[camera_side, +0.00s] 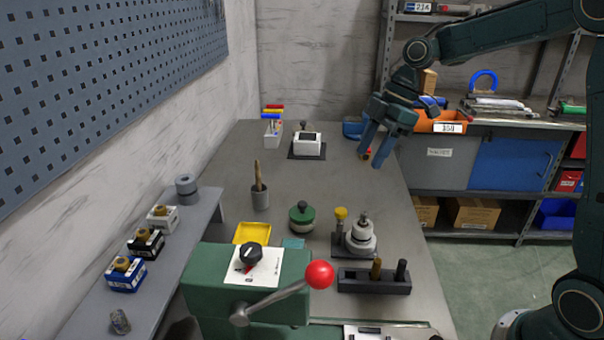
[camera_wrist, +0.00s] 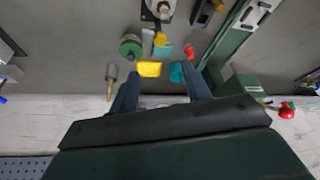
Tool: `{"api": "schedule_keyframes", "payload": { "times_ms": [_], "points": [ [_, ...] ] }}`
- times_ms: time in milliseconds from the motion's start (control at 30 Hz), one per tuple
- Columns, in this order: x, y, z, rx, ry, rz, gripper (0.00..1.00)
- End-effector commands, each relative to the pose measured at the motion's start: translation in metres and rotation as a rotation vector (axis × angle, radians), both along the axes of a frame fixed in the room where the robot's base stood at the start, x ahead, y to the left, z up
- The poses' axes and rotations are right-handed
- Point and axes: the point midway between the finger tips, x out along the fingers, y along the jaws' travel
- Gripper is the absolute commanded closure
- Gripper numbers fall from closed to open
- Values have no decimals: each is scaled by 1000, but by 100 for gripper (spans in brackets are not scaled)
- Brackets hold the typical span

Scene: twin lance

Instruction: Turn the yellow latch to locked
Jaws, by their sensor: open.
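Two yellow things could be the latch, and I cannot tell which. One is a yellow knob (camera_side: 341,213) on a stem beside a silver round fixture (camera_side: 361,236); the knob also shows in the wrist view (camera_wrist: 160,38). The other is a flat yellow piece (camera_side: 252,233) behind the green machine, also in the wrist view (camera_wrist: 149,69). My gripper (camera_side: 370,158) is open, fingers down, above the table's far right part, well away from both. In the wrist view my fingers (camera_wrist: 162,94) hold nothing visible. A small red and yellow thing shows near the fingertips in the side view.
The green machine (camera_side: 205,290) has a red-ball lever (camera_side: 319,274). A green pot (camera_side: 302,215), a cup with a brush (camera_side: 260,198) and a black block with pegs (camera_side: 352,282) stand around the table. An orange bin (camera_side: 443,122) is beyond my gripper. The table's middle is mostly clear.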

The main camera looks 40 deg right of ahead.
Motion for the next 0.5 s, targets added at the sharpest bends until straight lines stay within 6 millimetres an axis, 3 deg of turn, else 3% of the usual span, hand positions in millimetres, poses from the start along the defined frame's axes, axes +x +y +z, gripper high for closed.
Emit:
{"api": "schedule_keyframes", "payload": {
  "times_ms": [267, 500],
  "points": [
    [1, 2, -4, 1, 0, -1, 52],
    [3, 10, -24, 1, 2, -1, 52]
  ]
}}
